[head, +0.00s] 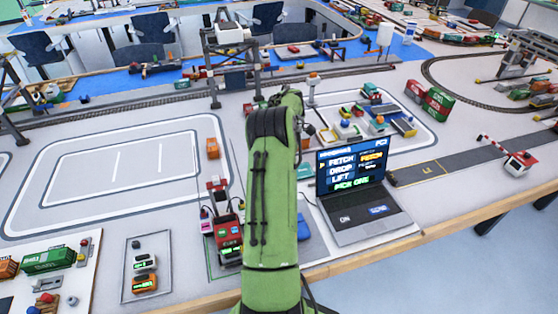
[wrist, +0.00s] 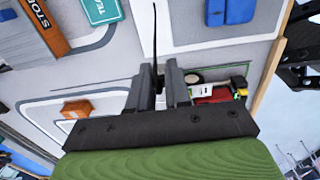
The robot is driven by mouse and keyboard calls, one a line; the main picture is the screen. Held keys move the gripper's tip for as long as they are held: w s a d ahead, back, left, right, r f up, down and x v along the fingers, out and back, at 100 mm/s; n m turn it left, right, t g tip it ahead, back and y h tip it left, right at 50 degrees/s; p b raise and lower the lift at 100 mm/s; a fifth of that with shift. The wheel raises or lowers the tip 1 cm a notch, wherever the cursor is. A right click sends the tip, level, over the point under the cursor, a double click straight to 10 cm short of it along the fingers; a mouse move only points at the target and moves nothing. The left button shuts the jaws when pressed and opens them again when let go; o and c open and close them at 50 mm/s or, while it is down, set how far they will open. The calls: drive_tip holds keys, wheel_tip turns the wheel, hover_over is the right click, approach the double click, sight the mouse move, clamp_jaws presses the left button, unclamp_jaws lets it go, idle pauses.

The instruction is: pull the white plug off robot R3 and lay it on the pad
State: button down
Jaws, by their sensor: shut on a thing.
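My gripper (wrist: 160,80) shows in the wrist view with its two dark fingers close together. A thin black lead (wrist: 155,35) rises from between them. The fingers hide nearly all of what they hold, so I see no white plug body clearly. In the head view my green arm hides the gripper. Small red robots (head: 228,232) stand left of the arm; I cannot read which one is R3. In the wrist view a red machine with a white part (wrist: 208,92) is right of the fingers.
An open laptop (head: 357,190) stands right of the arm. An orange block (head: 213,148) lies left on the grey table. A tray with small machines (head: 145,268) is at front left. A gantry crane (head: 232,55) stands behind. The road loop at left is mostly clear.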

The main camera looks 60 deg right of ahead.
drive_tip(key=shift+s+f+b, duration=0.2)
drive_tip(key=shift+f+b, duration=1)
drive_tip(key=shift+f, duration=0.45)
drive_tip(key=f+b, duration=0.1)
drive_tip(key=f, duration=0.2)
drive_tip(key=w+d+f+b, duration=0.1)
drive_tip(key=f+b, duration=0.1)
drive_tip(key=f, duration=0.1)
drive_tip(key=d+f+b, duration=0.1)
drive_tip(key=f, duration=0.1)
drive_tip(key=shift+w+f+b, duration=0.35)
drive_tip(key=shift+w+f, duration=0.05)
drive_tip(key=shift+d+f+b, duration=0.1)
drive_tip(key=shift+f+b, duration=1.8)
drive_tip(key=shift+f, duration=1)
drive_tip(key=c, duration=1)
unclamp_jaws()
